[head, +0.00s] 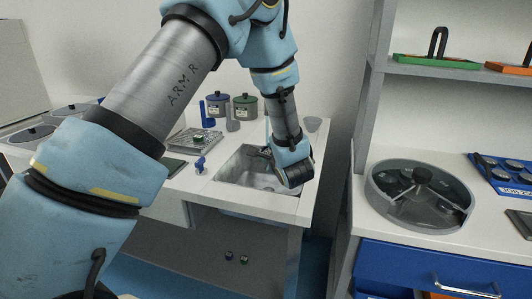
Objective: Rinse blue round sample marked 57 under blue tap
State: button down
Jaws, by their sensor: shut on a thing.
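My gripper (263,153) is over the sink, pointing left from my wrist, with its dark fingers small in the head view. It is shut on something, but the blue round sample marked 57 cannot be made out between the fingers. The metal sink (238,176) is set into the white counter below my gripper. A thin pale-blue upright line (267,128) shows just above the fingers; I cannot tell whether it is water or part of a tap. A small blue fitting (200,164) stands on the counter left of the sink.
A tray with small items (195,141) lies left. On the right worktop are a round divided grey container (420,193) and a blue sample rack (503,172). A grey shelf upright (368,100) stands between.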

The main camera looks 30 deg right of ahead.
jog(key=s+a+r+p, duration=0.2)
jog(key=s+a+p, duration=0.2)
jog(key=s+a, duration=0.3)
jog(key=shift+s, duration=0.15)
dwell(0.9)
jog(key=shift+s+d, duration=0.1)
dwell(0.3)
